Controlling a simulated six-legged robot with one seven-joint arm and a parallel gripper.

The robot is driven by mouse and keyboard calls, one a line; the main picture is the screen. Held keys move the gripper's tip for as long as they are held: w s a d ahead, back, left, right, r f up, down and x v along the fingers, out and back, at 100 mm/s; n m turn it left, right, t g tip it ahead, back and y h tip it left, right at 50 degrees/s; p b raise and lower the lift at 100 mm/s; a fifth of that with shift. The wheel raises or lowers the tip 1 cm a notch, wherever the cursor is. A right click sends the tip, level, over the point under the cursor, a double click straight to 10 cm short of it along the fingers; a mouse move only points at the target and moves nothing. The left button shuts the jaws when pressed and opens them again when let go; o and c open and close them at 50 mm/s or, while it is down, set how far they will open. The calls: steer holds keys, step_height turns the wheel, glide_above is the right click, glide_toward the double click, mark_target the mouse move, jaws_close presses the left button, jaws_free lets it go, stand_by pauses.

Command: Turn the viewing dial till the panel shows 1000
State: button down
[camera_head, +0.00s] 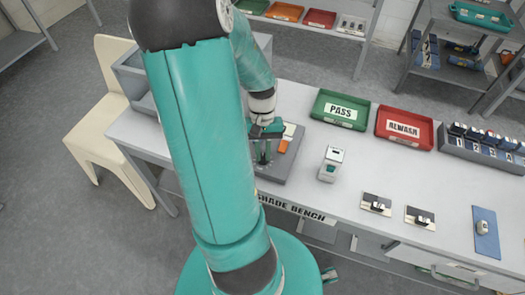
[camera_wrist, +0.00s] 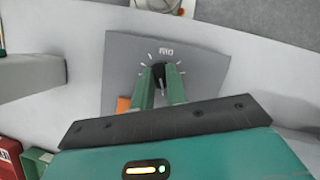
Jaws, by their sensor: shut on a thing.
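The viewing dial (camera_wrist: 160,68) is a small dark knob on a grey plate (camera_wrist: 205,72), ringed by white tick marks. A short label on the plate appears upside down beyond it. My gripper (camera_wrist: 159,75) has its two green fingers closed around the dial, one on each side. The fingers hide most of the dial and any pointer on it. In the head view my gripper (camera_head: 262,158) reaches down onto the grey unit (camera_head: 287,164) on the bench, and my arm covers part of it. I see no readable number on any panel in either view.
An orange patch (camera_wrist: 123,105) lies beside the dial. On the bench (camera_head: 350,192) stand a small pale device (camera_head: 331,164), a green PASS tray (camera_head: 340,111), a red REWASH tray (camera_head: 404,128) and a dark numbered rack (camera_head: 482,147). A beige chair (camera_head: 108,125) stands at left.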

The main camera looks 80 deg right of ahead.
steer(key=m+t, duration=0.1)
steer(key=m, duration=0.2)
steer(key=m+t, duration=0.1)
steer(key=m, duration=0.2)
steer(key=shift+s+d+m+t, duration=0.1)
steer(key=shift+s+m+t, duration=0.05)
steer(key=shift+m+t, duration=0.15)
steer(key=m+t, duration=0.1)
steer(key=m, duration=0.1)
steer(key=m+h, duration=0.1)
steer(key=m, duration=0.2)
steer(key=shift+s+t, duration=0.15)
steer(key=shift+t, duration=0.25)
steer(key=shift+m, duration=0.4)
steer(key=c, duration=1.4)
jaws_free()
steer(key=v, duration=1.3)
steer(key=shift+r, duration=0.4)
steer(key=shift+s, duration=0.15)
